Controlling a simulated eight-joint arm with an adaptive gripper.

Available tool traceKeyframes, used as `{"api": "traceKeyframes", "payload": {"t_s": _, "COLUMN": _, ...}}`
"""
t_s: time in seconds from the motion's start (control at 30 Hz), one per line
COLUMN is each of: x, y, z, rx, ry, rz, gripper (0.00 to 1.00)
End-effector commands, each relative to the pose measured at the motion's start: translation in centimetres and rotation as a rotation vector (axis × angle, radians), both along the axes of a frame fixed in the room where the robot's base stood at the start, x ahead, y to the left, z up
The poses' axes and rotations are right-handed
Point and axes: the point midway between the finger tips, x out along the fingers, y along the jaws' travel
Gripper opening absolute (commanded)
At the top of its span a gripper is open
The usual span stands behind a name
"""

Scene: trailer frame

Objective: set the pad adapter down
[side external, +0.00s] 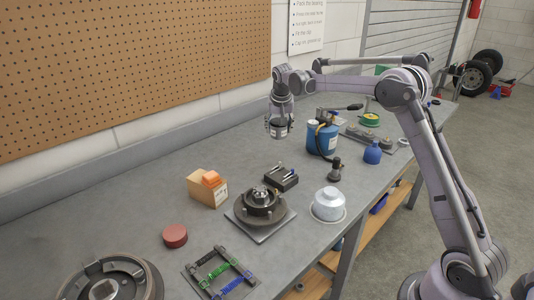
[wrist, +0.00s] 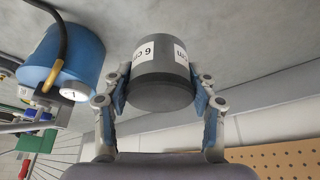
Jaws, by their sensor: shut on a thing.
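My gripper (side external: 279,118) is shut on the pad adapter (wrist: 162,92), a short dark grey cylinder with white labels, one reading "6 cm". In the wrist view the two fingers with blue pads press on it from either side. In the side view the adapter (side external: 279,132) hangs upright below my gripper. It appears to be above the grey workbench (side external: 225,142) near its back edge, left of the blue bottle jack. I cannot tell the exact gap beneath it.
A black tool block (side external: 281,178), an orange-topped box (side external: 207,188), a hub on a plate (side external: 260,205) and a silver cap (side external: 328,203) lie nearer. The bench's back left is clear.

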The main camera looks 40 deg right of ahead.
Motion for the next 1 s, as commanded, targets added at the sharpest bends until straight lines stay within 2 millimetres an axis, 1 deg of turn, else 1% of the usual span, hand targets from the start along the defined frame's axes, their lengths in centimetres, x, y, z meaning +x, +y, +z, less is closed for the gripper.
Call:
{"api": "traceKeyframes", "payload": {"t_s": 0.03, "x": 0.4, "y": -0.7, "z": 0.0, "rx": -0.001, "ry": -0.003, "rz": 0.021, "gripper": 0.04}}
{"api": "traceKeyframes", "payload": {"t_s": 0.1, "x": 0.8, "y": -1.3, "z": -0.2, "rx": -0.002, "ry": -0.005, "rz": 0.046, "gripper": 0.04}}
{"api": "traceKeyframes", "payload": {"t_s": 0.2, "x": 1.0, "y": -1.6, "z": -1.3, "rx": -0.005, "ry": -0.005, "rz": 0.065, "gripper": 0.04}}
{"api": "traceKeyframes", "payload": {"t_s": 0.4, "x": 1.1, "y": -1.6, "z": -4.6, "rx": -0.005, "ry": -0.005, "rz": 0.066, "gripper": 0.04}}
{"api": "traceKeyframes", "payload": {"t_s": 0.5, "x": 1.0, "y": -1.6, "z": -5.8, "rx": -0.005, "ry": -0.005, "rz": 0.066, "gripper": 0.04}}
{"api": "traceKeyframes", "payload": {"t_s": 0.73, "x": 1.0, "y": -1.6, "z": -7.3, "rx": -0.004, "ry": -0.006, "rz": 0.065, "gripper": 0.04}}
{"api": "traceKeyframes", "payload": {"t_s": 0.9, "x": 1.0, "y": -1.6, "z": -9.4, "rx": -0.004, "ry": -0.006, "rz": 0.065, "gripper": 0.04}}
{"api": "traceKeyframes", "payload": {"t_s": 1.0, "x": 1.0, "y": -1.6, "z": -10.1, "rx": -0.004, "ry": -0.006, "rz": 0.065, "gripper": 0.04}}
